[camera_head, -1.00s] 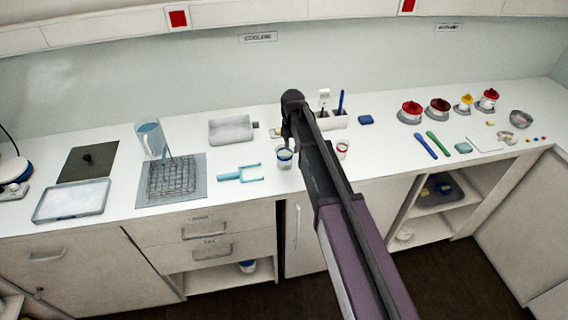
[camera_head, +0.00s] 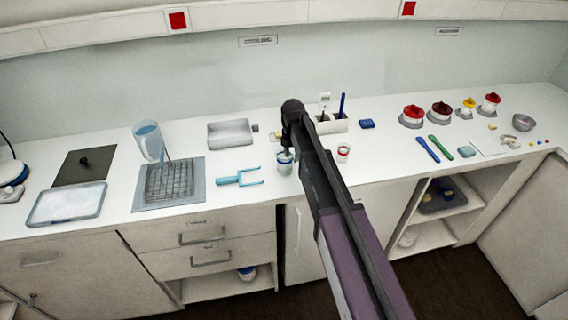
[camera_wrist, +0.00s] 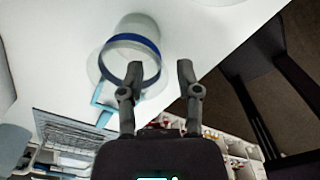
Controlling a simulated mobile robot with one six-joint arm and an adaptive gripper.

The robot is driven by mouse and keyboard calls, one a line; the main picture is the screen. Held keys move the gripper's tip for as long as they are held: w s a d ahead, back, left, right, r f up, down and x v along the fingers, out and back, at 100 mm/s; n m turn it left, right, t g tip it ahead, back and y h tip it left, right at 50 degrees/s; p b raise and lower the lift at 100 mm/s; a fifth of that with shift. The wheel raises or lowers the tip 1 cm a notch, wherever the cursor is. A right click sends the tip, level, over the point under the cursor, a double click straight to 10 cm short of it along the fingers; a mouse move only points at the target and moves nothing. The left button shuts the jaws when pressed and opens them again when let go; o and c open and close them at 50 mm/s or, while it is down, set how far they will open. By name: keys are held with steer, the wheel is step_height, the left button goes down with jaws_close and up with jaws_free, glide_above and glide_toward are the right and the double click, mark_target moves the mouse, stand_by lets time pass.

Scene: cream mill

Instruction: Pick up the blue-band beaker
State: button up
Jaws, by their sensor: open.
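The blue-band beaker (camera_head: 285,167) stands upright near the front edge of the counter, partly hidden by my gripper (camera_head: 287,151) in the head view. In the wrist view the beaker (camera_wrist: 138,30) is clear with a dark blue band and sits left of centre. My gripper (camera_wrist: 160,68) is open there, with a gap between its two fingers. The left finger overlaps the beaker's near part; the right finger is clear of it. The beaker is not enclosed between the fingers. I cannot tell whether the left finger touches it.
A red-band beaker (camera_head: 344,152) stands to the right. A light-blue forked tool (camera_head: 240,177) lies to the left, near a wire rack (camera_head: 170,182) and a tall jug (camera_head: 149,141). A white holder (camera_head: 331,124) with upright tools stands behind my arm.

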mark_target(290, 173)
steer(key=shift+s+a+f+b, duration=0.1)
steer(key=shift+a+f+b, duration=0.05)
steer(key=shift+f+b, duration=2.35)
jaws_close()
